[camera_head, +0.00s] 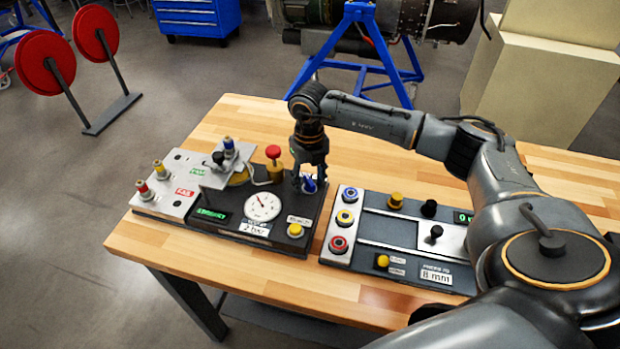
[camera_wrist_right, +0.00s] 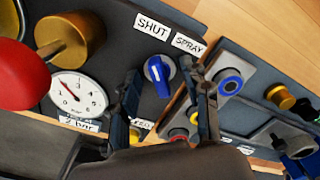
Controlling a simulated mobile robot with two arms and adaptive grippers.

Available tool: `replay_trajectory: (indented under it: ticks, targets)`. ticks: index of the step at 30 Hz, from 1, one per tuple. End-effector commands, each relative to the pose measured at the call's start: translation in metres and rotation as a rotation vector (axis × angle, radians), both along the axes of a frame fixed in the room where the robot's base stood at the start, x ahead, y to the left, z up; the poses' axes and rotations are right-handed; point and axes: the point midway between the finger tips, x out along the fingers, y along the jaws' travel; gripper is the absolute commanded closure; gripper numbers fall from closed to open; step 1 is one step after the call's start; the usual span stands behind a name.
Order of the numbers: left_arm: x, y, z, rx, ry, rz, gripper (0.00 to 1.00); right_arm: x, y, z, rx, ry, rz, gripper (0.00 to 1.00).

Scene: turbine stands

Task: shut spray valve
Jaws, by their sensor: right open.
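The spray valve is a blue knob with a white line on a pale round base, on the dark left panel; it shows in the head view (camera_head: 309,185) and in the right wrist view (camera_wrist_right: 157,70). In the wrist view its upper end points roughly toward the SHUT label (camera_wrist_right: 152,25); the SPRAY label (camera_wrist_right: 189,43) is to the right of that. My right gripper (camera_head: 310,174) is open above the knob. In the wrist view its two fingers (camera_wrist_right: 162,80) stand on either side of the knob, with gaps visible. My left gripper is not in view.
A second panel (camera_head: 400,228) with several knobs stands close on the right. The wooden tabletop (camera_head: 235,110) is bare behind the panels.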

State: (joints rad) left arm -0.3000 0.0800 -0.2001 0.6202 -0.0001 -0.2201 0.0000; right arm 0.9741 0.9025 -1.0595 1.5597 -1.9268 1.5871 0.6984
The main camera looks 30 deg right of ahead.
Motion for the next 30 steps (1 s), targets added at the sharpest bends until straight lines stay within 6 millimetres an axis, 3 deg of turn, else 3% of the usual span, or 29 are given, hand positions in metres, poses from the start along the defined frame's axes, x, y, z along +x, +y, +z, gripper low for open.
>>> replay_trajectory:
  ticks: [8,24,30]
  targets:
    - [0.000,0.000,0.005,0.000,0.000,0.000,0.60,0.000,0.000,0.007,0.000,-0.001,0.000,0.53]
    - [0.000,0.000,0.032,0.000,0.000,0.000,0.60,0.000,0.000,0.049,0.001,-0.001,0.000,0.53]
    - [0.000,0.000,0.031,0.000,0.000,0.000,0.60,0.000,0.000,0.050,0.000,0.000,0.000,0.53]
